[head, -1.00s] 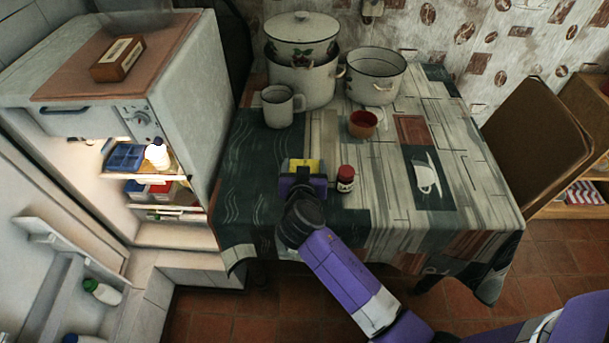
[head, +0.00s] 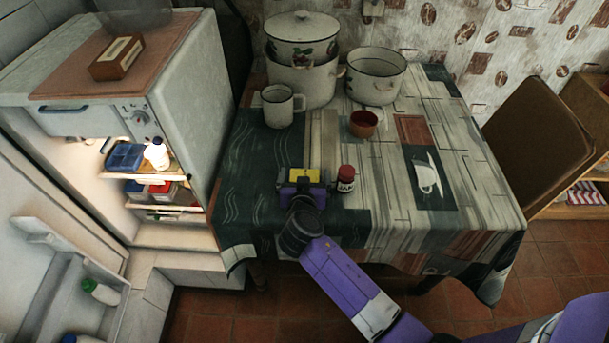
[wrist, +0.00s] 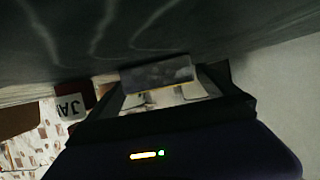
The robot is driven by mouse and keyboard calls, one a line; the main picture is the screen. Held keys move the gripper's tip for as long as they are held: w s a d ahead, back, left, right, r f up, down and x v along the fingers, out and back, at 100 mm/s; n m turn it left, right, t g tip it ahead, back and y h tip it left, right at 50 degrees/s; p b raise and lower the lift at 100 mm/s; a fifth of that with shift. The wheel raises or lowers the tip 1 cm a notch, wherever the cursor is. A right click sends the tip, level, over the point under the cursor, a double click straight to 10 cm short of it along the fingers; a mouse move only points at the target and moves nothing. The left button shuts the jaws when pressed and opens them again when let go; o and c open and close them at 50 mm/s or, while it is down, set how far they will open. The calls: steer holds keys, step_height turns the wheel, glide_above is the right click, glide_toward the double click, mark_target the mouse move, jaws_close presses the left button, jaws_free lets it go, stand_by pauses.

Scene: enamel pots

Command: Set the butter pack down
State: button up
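The butter pack (head: 305,176) shows yellow from above, between the fingers of my gripper (head: 303,181), over the dark front-left part of the tablecloth. In the wrist view the pack (wrist: 158,75) is a dark, shaded block with a thin yellow edge, between the fingers of my gripper (wrist: 170,95). My gripper is shut on it. The pack is very close to the cloth; I cannot tell whether it touches. The pack's underside is hidden.
A red-lidded jar (head: 346,179) stands just right of my gripper; its label shows in the wrist view (wrist: 68,107). A white mug (head: 278,108), a brown cup (head: 363,124) and enamel pots (head: 375,78) stand farther back. The table's right side is clear.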

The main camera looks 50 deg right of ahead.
steer(key=shift+r, duration=0.15)
steer(key=v, duration=1.2)
steer(key=shift+r+b, duration=0.1)
steer(key=shift+b, duration=0.2)
steer(key=s+a+f+n+t+y, duration=0.2)
steer(key=s+a+f+n+y, duration=0.3)
steer(key=s+a, duration=0.15)
steer(key=s+a+r+n+t+y, duration=0.1)
steer(key=s+a+r+n+y, duration=0.1)
steer(key=s+a, duration=0.2)
steer(key=s+a+r+n+t+y, duration=0.1)
steer(key=s+a+r+n+y, duration=0.1)
steer(key=s, duration=0.7)
steer(key=shift+s+a+r+n+t+y, duration=0.2)
steer(key=shift+a+r+n+t+y, duration=0.1)
steer(key=shift+a+r+y, duration=0.5)
steer(key=shift+n+t, duration=0.4)
steer(key=shift+t, duration=0.5)
steer(key=s+r, duration=0.1)
steer(key=r, duration=0.1)
steer(key=s+r, duration=0.2)
steer(key=r, duration=0.1)
steer(key=s+r, duration=0.1)
steer(key=r, duration=0.2)
steer(key=shift+s+r, duration=0.1)
steer(key=shift+s, duration=0.3)
steer(key=shift+s+r, duration=0.1)
steer(key=shift+r, duration=0.35)
